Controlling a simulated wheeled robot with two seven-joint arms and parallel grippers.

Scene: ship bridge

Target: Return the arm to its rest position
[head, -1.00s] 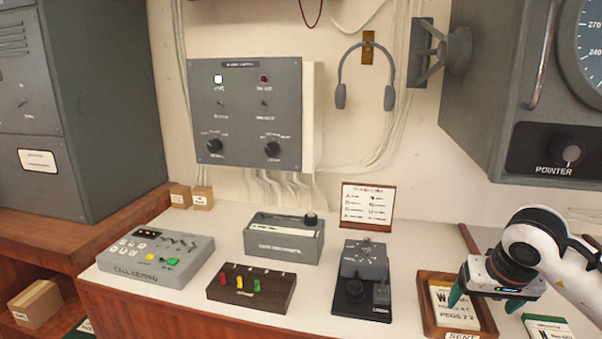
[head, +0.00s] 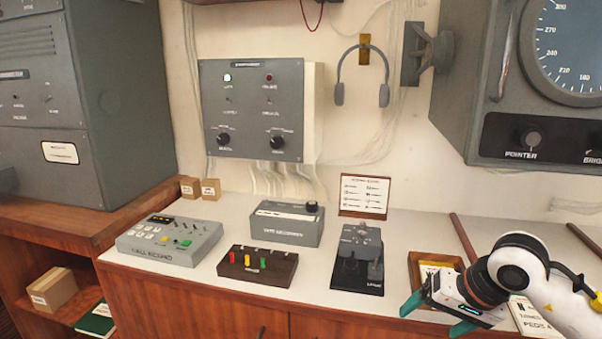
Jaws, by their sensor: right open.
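My right arm comes in from the right edge in the head view. Its gripper (head: 438,318) has teal fingertips, set apart, with nothing seen between them. It hangs over the front of a brown wooden tray (head: 415,268) and hides much of the tray and what lies in it. A printed white card or booklet (head: 530,318) lies on the counter to the right, partly behind my arm. My left gripper is not in view.
On the white counter (head: 400,225) stand a call keypad (head: 170,241), a tape recorder (head: 287,226), a dark block with coloured levers (head: 257,266) and a Morse key unit (head: 358,262). A headset (head: 362,75) hangs on the wall. A grey console (head: 460,95) overhangs the right side.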

